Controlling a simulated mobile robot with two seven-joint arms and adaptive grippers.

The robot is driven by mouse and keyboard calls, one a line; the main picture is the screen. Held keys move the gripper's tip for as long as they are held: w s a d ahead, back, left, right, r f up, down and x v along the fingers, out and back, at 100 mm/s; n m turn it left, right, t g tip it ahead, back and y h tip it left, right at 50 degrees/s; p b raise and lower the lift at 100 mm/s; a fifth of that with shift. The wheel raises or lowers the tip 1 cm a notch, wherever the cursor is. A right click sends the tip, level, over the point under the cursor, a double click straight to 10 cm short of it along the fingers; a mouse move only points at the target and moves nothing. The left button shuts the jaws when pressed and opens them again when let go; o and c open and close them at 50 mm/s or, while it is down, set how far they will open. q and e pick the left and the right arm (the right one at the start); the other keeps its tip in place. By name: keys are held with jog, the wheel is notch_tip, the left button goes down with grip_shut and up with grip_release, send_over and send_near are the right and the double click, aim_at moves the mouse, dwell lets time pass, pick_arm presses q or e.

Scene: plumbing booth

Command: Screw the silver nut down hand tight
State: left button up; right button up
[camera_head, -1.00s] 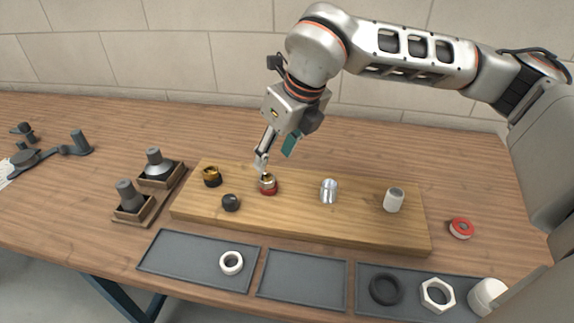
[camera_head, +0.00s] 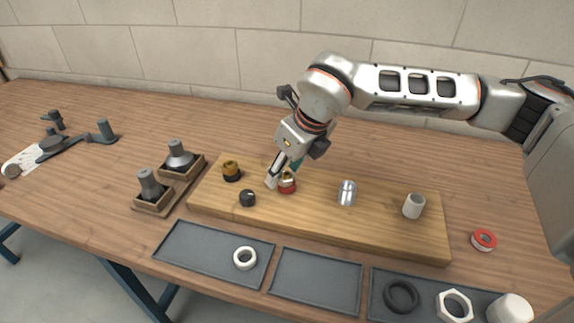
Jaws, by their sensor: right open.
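A small fitting with a red base (camera_head: 287,188) stands on the wooden board (camera_head: 400,240). A pale metallic nut-like piece (camera_head: 288,177) sits on top of it; I cannot tell for sure that this is the silver nut. My right gripper (camera_head: 284,174) is open at this fitting, with one pale finger close against its left side and the other finger behind it. Whether the fingers touch it is unclear. A shiny silver cylinder (camera_head: 347,193) stands upright further right on the board. My left gripper is not in view.
The board also holds a brass-and-black fitting (camera_head: 231,171), a black cap (camera_head: 248,198) and a white cylinder (camera_head: 413,206). Grey trays (camera_head: 315,281) lie in front, with a white ring (camera_head: 244,258), a black ring (camera_head: 401,296) and a large pale hex nut (camera_head: 454,305). Red tape (camera_head: 483,240) lies right.

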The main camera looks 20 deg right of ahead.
jog(key=c, duration=1.2)
jog(key=m+h, duration=0.1)
jog(key=m, duration=0.2)
jog(key=m+h+p, duration=0.1)
jog(key=m, duration=0.2)
jog(key=shift+h, duration=0.3)
jog(key=shift+d+f+m+h+p, duration=0.15)
jog(key=shift+m+h+p, duration=0.25)
jog(key=shift+m, duration=1.3)
jog(key=o, duration=1.2)
jog(key=shift+o, duration=0.5)
jog(key=o, duration=0.6)
jog(key=shift+c, duration=0.2)
jog(key=shift+o, duration=0.8)
